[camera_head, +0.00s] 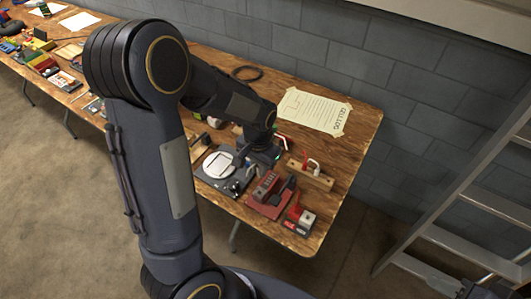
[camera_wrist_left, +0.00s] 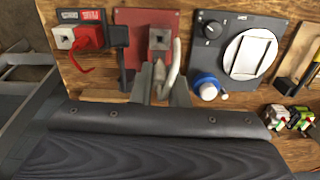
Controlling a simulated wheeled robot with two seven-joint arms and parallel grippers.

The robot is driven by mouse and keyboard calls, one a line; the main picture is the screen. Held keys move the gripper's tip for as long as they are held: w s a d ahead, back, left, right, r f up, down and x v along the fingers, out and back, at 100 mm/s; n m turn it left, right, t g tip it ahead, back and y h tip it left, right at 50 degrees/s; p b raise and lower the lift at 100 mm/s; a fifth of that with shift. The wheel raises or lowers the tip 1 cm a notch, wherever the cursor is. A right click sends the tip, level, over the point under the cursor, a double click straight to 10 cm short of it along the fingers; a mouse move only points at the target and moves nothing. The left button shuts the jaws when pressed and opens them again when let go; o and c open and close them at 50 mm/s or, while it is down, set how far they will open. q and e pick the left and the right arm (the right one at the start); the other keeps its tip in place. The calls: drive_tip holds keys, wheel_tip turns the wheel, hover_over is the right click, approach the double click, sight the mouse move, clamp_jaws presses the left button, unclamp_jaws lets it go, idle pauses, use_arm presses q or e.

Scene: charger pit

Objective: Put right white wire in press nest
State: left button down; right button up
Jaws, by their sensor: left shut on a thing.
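My left gripper (camera_wrist_left: 162,84) is shut on a white wire (camera_wrist_left: 174,66), close to the edge of the red press plate (camera_wrist_left: 133,22). The plate carries a grey press nest (camera_wrist_left: 158,38) and a black lever (camera_wrist_left: 119,45). The wire stands beside the nest; I cannot tell whether it touches it. In the head view my arm partly hides the gripper (camera_head: 268,152). The red plate (camera_head: 268,206) lies just in front of it. A wooden block (camera_head: 318,181) with red and white wire pieces stands to its right. My right gripper is not in view.
A block with a red wire (camera_wrist_left: 88,38) sits beside the press. On the other side is a grey plate with a knob and white disc (camera_wrist_left: 250,53), and a blue-and-white cap (camera_wrist_left: 207,86). A paper sheet (camera_head: 312,111) lies behind. A ladder (camera_head: 470,210) stands right of the table.

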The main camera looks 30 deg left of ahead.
use_arm(q)
drive_tip(key=shift+s+f+b, duration=0.15)
drive_tip(key=shift+f+b, duration=0.25)
drive_tip(key=shift+f, duration=0.15)
drive_tip(key=b, duration=0.4)
hover_over(260, 187)
drive_tip(key=s, duration=0.2)
drive_tip(key=shift+w+d+f, duration=0.1)
drive_tip(key=shift+d+f, duration=0.1)
drive_tip(key=shift+f, duration=1.15)
drive_tip(key=shift+w+d+f, duration=0.1)
drive_tip(key=shift+d+f, duration=0.1)
drive_tip(key=shift+f, duration=1.1)
drive_tip(key=shift+s+f+b, duration=0.1)
drive_tip(key=shift+f+b, duration=1.6)
drive_tip(key=shift+f, duration=0.15)
drive_tip(key=c, duration=1.3)
unclamp_jaws()
drive_tip(key=shift+r, duration=0.15)
drive_tip(key=shift+r+p, duration=2.95)
drive_tip(key=shift+r, duration=0.5)
